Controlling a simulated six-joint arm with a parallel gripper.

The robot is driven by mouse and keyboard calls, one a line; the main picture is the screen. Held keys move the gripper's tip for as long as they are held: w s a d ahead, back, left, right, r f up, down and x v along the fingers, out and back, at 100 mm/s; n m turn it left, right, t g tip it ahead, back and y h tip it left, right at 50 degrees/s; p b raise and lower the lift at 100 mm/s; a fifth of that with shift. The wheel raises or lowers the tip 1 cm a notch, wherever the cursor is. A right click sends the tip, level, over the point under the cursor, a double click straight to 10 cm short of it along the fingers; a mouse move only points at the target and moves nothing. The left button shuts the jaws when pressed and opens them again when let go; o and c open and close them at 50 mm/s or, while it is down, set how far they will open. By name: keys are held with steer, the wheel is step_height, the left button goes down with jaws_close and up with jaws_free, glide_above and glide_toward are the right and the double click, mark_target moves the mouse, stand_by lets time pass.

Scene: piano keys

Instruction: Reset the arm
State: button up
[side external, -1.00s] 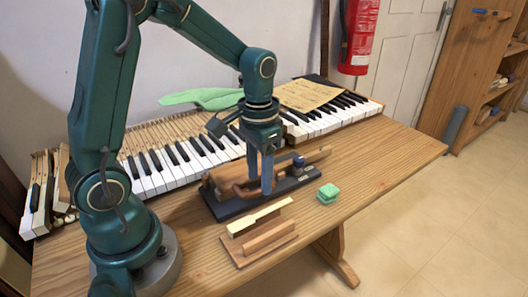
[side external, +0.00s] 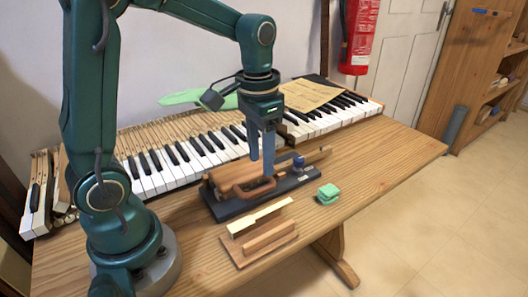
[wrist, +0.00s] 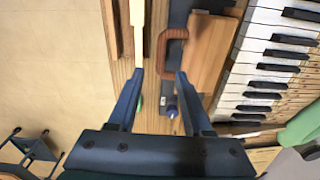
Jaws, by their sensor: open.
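My gripper (side external: 262,160) is above the dark clamp base (side external: 222,213) on the table, with its fingers pointing down. In the wrist view the two fingers (wrist: 155,85) are spread apart and nothing is held between them. A wooden block (side external: 230,177) with a brown curved handle (side external: 258,190) sits on the clamp base, just below the fingertips. A blue knob (side external: 298,161) is at the base's right end. A green block (side external: 328,194) stands to the right.
The piano keyboard (side external: 195,155) runs along the back of the wooden table (side external: 390,165), with sheet paper (side external: 311,95) on it. A green cloth (side external: 180,97) lies behind the keys. The table's right part is clear.

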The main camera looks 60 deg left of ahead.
steer(key=s+d+r+t, duration=0.4)
steer(key=s+t, duration=0.1)
steer(key=s, duration=0.5)
steer(key=shift+d, duration=0.15)
